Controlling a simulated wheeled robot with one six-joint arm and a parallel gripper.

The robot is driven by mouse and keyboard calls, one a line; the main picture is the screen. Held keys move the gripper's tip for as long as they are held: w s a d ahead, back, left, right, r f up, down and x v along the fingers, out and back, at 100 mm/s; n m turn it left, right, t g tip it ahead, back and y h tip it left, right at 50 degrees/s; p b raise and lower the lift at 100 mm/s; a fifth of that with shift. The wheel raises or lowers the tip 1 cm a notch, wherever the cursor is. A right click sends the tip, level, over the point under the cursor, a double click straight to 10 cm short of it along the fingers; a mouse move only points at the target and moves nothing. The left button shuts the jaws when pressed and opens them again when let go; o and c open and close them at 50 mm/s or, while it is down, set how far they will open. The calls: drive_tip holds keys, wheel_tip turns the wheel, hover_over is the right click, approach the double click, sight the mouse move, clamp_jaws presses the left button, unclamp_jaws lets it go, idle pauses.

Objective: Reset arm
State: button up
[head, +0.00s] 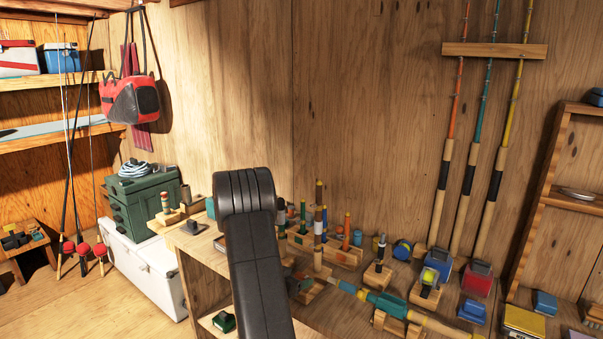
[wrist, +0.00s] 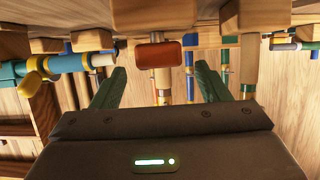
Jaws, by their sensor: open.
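My gripper (wrist: 158,90) shows in the wrist view with its two green fingers spread apart. No thing is held between them. Behind the gap stand wooden rod-like pieces and an orange-brown block (wrist: 159,55). In the head view my dark arm reaches up over the workbench (head: 197,247), and the gripper itself is hidden there.
A teal and yellow rod (head: 385,303) lies across wooden rests on the bench; a teal rod (wrist: 62,64) shows at left in the wrist view. Several floats stand in wooden holders, including an orange one (head: 347,228). Fishing rods (head: 448,150) lean on the back wall.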

sight(302, 275)
drive_tip(key=b+v, duration=0.2)
drive_tip(key=v, duration=0.9)
drive_tip(key=p+x, duration=0.2)
drive_tip(key=x, duration=1.3)
drive_tip(key=shift+s+f, duration=0.1)
drive_tip(key=shift+f, duration=0.1)
drive_tip(key=shift+s+r+n+t+y+b, duration=0.1)
drive_tip(key=shift+n+t+y+b, duration=0.4)
drive_tip(key=shift+b, duration=0.4)
drive_tip(key=n+t+y+b, duration=0.1)
drive_tip(key=n+y+b, duration=0.1)
drive_tip(key=b, duration=0.3)
drive_tip(key=shift+y, duration=0.3)
drive_tip(key=shift+n+b, duration=0.4)
drive_tip(key=shift+b, duration=0.1)
drive_tip(key=n+y+b, duration=0.3)
drive_tip(key=y+b, duration=0.1)
drive_tip(key=b, duration=1)
drive_tip(key=shift+n+t+y+b, duration=0.4)
drive_tip(key=shift+s+a+r, duration=0.1)
drive_tip(key=shift+s+r, duration=0.05)
drive_tip(key=shift+r, duration=0.15)
drive_tip(key=shift+s+r, duration=0.15)
drive_tip(key=shift+s, duration=0.25)
